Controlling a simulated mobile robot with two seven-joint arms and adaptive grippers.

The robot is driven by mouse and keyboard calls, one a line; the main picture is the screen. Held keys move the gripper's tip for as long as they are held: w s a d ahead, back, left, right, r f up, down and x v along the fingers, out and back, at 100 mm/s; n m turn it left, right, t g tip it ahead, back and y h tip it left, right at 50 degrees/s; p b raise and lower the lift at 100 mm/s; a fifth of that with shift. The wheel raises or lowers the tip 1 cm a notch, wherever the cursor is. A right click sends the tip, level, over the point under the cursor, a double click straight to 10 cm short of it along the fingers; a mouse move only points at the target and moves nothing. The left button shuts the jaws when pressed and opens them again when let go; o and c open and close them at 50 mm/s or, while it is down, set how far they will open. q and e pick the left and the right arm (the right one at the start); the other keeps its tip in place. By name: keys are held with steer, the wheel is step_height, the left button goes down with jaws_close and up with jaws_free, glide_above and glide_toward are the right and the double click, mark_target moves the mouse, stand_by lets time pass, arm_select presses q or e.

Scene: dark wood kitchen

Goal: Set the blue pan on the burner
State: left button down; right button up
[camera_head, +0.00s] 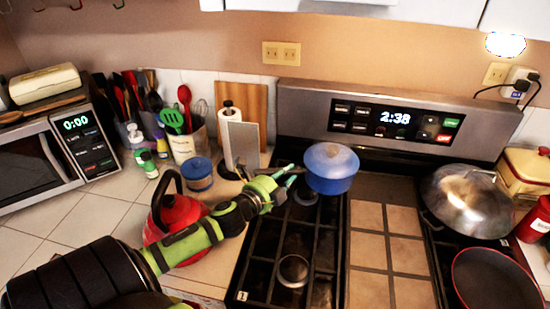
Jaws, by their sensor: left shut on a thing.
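The blue pan (331,168) is over the back left part of the stove (270,230), its round body towards the right of my left gripper. My left gripper (287,178) is shut on the pan's handle side, left of the body. A back left burner (305,195) shows partly just below and left of the pan. I cannot tell whether the pan touches the grate or hangs above it. The front left burner (292,270) is bare. My right gripper is not in view.
A red kettle (172,217) stands on the counter, partly behind my left arm. A domed steel lid or wok (466,200) and a dark pan with a red rim (495,281) occupy the right burners. The tiled stove centre (387,260) is clear. A paper towel holder (240,146) stands left of the stove.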

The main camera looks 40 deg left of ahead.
arm_select(q)
steer(key=shift+s+a+f+p, duration=0.15)
steer(key=shift+a+f, duration=0.9)
steer(key=shift+f, duration=0.2)
steer(key=shift+s+a+f+p, duration=0.1)
steer(key=shift+s+a+f, duration=0.1)
steer(key=shift+a+f, duration=0.95)
steer(key=shift+s+a+f+p, duration=0.15)
steer(key=shift+a+f, duration=0.75)
steer(key=shift+f, duration=0.5)
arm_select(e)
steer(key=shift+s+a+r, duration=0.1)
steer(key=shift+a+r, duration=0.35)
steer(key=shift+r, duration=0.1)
arm_select(q)
steer(key=shift+f, duration=0.1)
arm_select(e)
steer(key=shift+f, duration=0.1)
arm_select(q)
steer(key=c, duration=1.2)
jaws_free()
steer(key=shift+s+f, duration=0.15)
steer(key=shift+o, duration=0.7)
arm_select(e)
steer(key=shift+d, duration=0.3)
